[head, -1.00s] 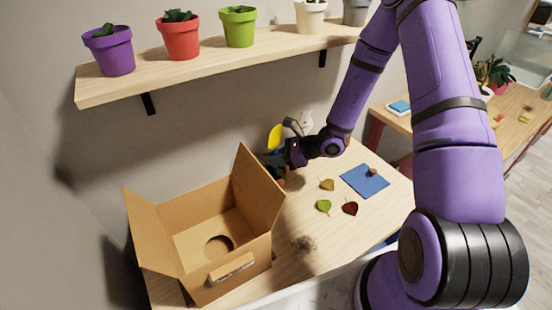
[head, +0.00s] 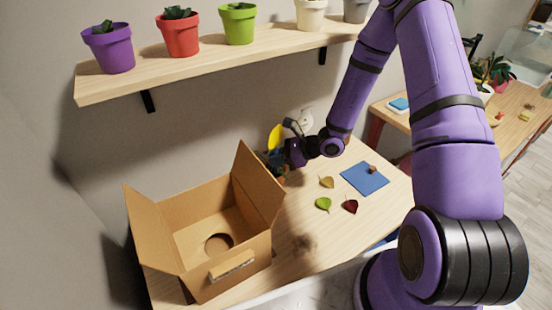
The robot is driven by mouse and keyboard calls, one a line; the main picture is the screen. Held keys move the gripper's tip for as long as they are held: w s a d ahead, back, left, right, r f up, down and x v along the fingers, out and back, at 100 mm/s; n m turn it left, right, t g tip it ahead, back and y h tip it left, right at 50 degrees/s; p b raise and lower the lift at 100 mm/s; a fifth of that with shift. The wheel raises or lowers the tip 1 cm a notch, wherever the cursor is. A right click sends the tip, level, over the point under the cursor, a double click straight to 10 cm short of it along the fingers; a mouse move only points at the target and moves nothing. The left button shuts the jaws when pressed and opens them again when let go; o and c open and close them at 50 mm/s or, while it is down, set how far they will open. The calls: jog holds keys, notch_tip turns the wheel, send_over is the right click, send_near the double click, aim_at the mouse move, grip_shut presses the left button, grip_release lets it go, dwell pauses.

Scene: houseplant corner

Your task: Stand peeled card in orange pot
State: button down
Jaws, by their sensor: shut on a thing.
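A yellow rounded card (head: 275,137) stands upright by the wall behind the box's right flap. My gripper (head: 279,160) is shut on it at its lower part, as far as the small view shows. The gripper's fingers and the card's bottom edge are partly hidden by dark and blue shapes there. A small orange-brown patch shows just below the gripper, between it and the flap. I cannot tell whether it is the orange pot or whether the card touches it. The red-orange pot (head: 180,37) on the shelf holds a small plant and stands far above my gripper.
An open cardboard box (head: 165,255) fills the table's left. Loose leaves (head: 323,204) and a blue mat (head: 358,183) with a small brown object lie to the right. The shelf (head: 205,64) with several pots hangs above. A second table stands at the far right.

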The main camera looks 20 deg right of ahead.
aim_at(276, 176)
jog(key=shift+f, duration=2.2)
jog(key=c, duration=1.1)
grip_release()
jog(key=shift+v, duration=5)
